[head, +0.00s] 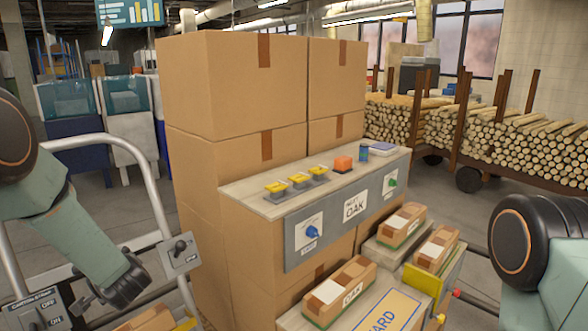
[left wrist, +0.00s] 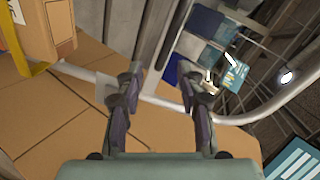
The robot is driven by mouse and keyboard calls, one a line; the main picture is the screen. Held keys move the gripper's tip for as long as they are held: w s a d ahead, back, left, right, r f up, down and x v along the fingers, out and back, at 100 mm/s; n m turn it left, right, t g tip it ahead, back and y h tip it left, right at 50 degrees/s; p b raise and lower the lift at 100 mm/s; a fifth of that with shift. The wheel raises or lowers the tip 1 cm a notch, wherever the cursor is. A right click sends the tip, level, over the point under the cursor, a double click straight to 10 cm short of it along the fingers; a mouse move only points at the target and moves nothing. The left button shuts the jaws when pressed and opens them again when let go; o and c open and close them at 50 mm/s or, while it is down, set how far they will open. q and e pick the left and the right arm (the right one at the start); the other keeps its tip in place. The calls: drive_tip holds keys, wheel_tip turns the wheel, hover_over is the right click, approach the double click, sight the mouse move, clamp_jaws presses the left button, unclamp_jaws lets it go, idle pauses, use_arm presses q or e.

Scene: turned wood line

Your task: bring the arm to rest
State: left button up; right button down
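My left arm comes in from the left edge of the head view, bent downward. Its gripper (left wrist: 158,92) shows in the left wrist view with two dark fingers spread apart and nothing between them. A pale metal rail (left wrist: 240,118) runs behind the fingers; I cannot tell how far off it is. In the head view the left arm's end is low at the left, in front of the rail (head: 150,190), between two switch boxes. The fingers are hard to make out there. My right arm shows only as a dark joint and green link at the right edge; its gripper is out of view.
A lever switch box (head: 180,252) and a control box marked ON and OFF (head: 38,312) sit on the rail. Large cartons (head: 235,85) stand behind a control panel (head: 300,245). Oak packages (head: 340,290) lie at front right. Stacked logs (head: 500,140) stand behind.

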use_arm(q)
drive_tip(key=s+d+f+n+g+h+b, duration=0.15)
drive_tip(key=s+d+f+n+h, duration=0.4)
drive_tip(key=s+d+f, duration=1)
drive_tip(key=s+d+f+g+h, duration=0.1)
drive_tip(key=s+d+f+g, duration=0.2)
drive_tip(key=s, duration=1)
drive_tip(key=s+d+f+g+h+b, duration=0.1)
drive_tip(key=s+d+f+g, duration=0.3)
drive_tip(key=s, duration=0.8)
drive_tip(key=shift+s+d+f+h+b, duration=0.35)
drive_tip(key=shift+f+h, duration=0.1)
drive_tip(key=shift+h, duration=0.3)
drive_tip(key=shift+s+a+m, duration=0.1)
drive_tip(key=shift+a+m, duration=0.05)
drive_tip(key=shift+m, duration=0.1)
